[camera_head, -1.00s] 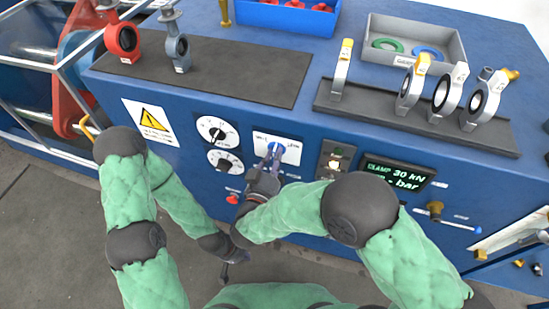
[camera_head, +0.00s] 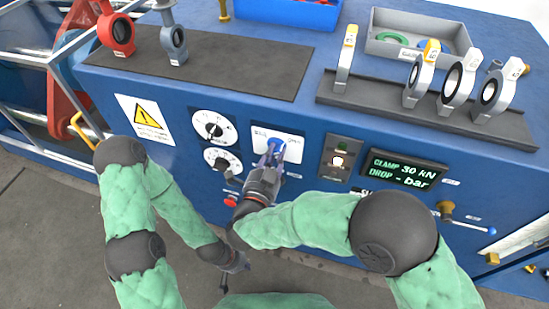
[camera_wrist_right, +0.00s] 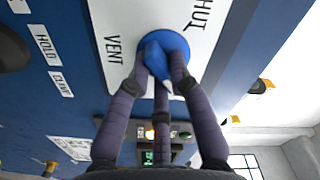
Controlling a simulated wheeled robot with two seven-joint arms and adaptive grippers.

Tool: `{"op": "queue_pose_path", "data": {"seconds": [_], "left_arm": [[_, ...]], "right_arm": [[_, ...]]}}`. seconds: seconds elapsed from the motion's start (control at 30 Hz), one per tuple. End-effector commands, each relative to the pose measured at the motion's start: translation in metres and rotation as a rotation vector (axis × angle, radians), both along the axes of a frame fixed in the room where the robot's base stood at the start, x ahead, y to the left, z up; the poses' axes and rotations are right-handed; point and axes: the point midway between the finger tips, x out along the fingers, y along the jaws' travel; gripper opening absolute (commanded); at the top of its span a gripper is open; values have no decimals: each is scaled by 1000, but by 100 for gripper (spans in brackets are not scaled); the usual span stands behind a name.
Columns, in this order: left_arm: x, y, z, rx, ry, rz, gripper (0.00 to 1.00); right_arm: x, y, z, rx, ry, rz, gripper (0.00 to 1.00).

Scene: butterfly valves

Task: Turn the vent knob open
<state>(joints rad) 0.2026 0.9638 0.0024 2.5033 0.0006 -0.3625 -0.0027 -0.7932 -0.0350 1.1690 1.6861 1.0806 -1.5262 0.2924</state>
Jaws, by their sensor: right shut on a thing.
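The blue vent knob (camera_head: 277,146) sits on a white plate (camera_head: 263,137) on the front of the blue bench. In the right wrist view the knob (camera_wrist_right: 163,48) shows between my fingers, with the words VENT and SHUT on its plate. My right gripper (camera_head: 271,157) is shut on the knob, and its fingers hide part of it; it also shows in the right wrist view (camera_wrist_right: 160,70). My left gripper (camera_head: 226,278) hangs low in front of the bench, away from the knob, and its fingers are too small to judge.
Two white dials (camera_head: 214,126) and a red button (camera_head: 231,200) lie left of the knob. A lit switch panel (camera_head: 340,158) and a green-lettered display (camera_head: 403,170) reading CLAMP 30 kN and DROP - bar are to the right. Valves (camera_head: 455,85) stand on the bench top.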

Motion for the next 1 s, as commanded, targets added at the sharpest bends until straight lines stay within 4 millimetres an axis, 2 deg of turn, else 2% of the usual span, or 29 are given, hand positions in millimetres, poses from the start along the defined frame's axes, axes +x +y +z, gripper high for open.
{"op": "queue_pose_path", "data": {"seconds": [0.3,0.87,0.9,0.97,1.0], "left_arm": [[0,0,-13,0,0,0,0],[0,0,-14,0,0,0,0],[0,0,-14,0,0,0,0],[0,0,-14,0,0,0,0],[0,0,-14,0,0,0,0]], "right_arm": [[-1,0,-3,118,-35,1,0],[0,0,-3,144,-42,1,0],[0,1,-3,144,-42,1,29],[0,1,-3,144,-43,1,45],[0,0,-2,144,-43,1,45]]}}
